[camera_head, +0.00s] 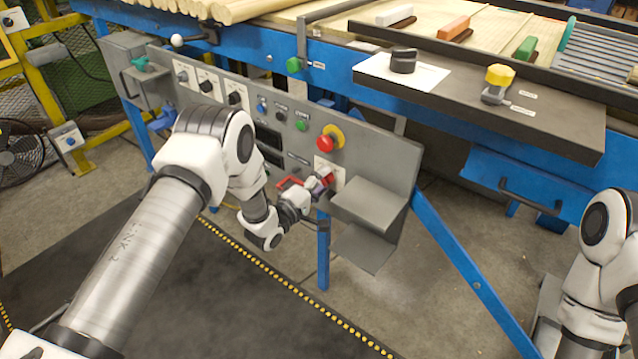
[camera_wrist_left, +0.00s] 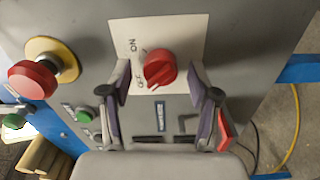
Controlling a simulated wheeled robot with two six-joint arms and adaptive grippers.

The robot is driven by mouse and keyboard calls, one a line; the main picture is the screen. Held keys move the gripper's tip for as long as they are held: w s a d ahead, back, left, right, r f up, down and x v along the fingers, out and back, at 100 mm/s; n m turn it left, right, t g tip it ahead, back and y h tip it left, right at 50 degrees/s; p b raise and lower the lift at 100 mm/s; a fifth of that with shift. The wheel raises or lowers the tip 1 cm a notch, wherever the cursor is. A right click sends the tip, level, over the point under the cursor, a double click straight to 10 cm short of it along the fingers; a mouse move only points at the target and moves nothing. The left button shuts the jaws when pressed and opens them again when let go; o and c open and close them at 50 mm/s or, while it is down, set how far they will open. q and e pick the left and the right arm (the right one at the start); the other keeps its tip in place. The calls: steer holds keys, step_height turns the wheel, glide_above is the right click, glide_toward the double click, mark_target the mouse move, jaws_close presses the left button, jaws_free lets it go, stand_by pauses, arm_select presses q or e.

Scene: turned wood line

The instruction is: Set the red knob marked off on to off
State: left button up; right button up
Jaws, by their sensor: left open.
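The red knob (camera_wrist_left: 160,68) sits on a white plate (camera_wrist_left: 183,32) marked ON and OFF, on the grey panel's front. In the left wrist view its ridge runs obliquely; I cannot tell for sure which mark it points to. In the head view the plate (camera_head: 339,172) shows beside my gripper, which largely hides the knob. My left gripper (camera_head: 322,181) is at the panel, close in front of the knob. In the left wrist view its open fingers (camera_wrist_left: 161,76) stand on either side of the knob, with gaps. My right arm shows at the right edge; its gripper is out of view.
A red mushroom button (camera_head: 326,143) on a yellow base sits just above the knob; it also shows in the left wrist view (camera_wrist_left: 32,80). A grey shelf (camera_head: 368,203) juts out to the right. A red part (camera_head: 289,183) lies left of my gripper. Small buttons (camera_head: 300,125) are up-left.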

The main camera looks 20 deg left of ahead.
arm_select(q)
steer(key=v, duration=1.2)
step_height(320, 180, up, 6)
steer(key=s+d+g+p, duration=0.1)
steer(key=s+d+p, duration=0.15)
steer(key=p, duration=0.55)
steer(key=s+d+f+m+g+y+p, duration=0.1)
steer(key=s+d+m+g+y+p, duration=0.1)
steer(key=s+g+p, duration=0.45)
steer(key=s+a+f+m+g+y+p, duration=0.1)
steer(key=s+m+g, duration=0.3)
steer(key=s, duration=0.8)
steer(key=s+a+f+m+g+y+p, duration=0.2)
steer(key=s+a+f+m+g+y, duration=0.1)
steer(key=s, duration=1)
steer(key=f+m+g, duration=0.1)
steer(key=m+g, duration=0.1)
steer(key=m, duration=0.1)
steer(key=shift+a+f, duration=0.15)
steer(key=shift+a, duration=0.25)
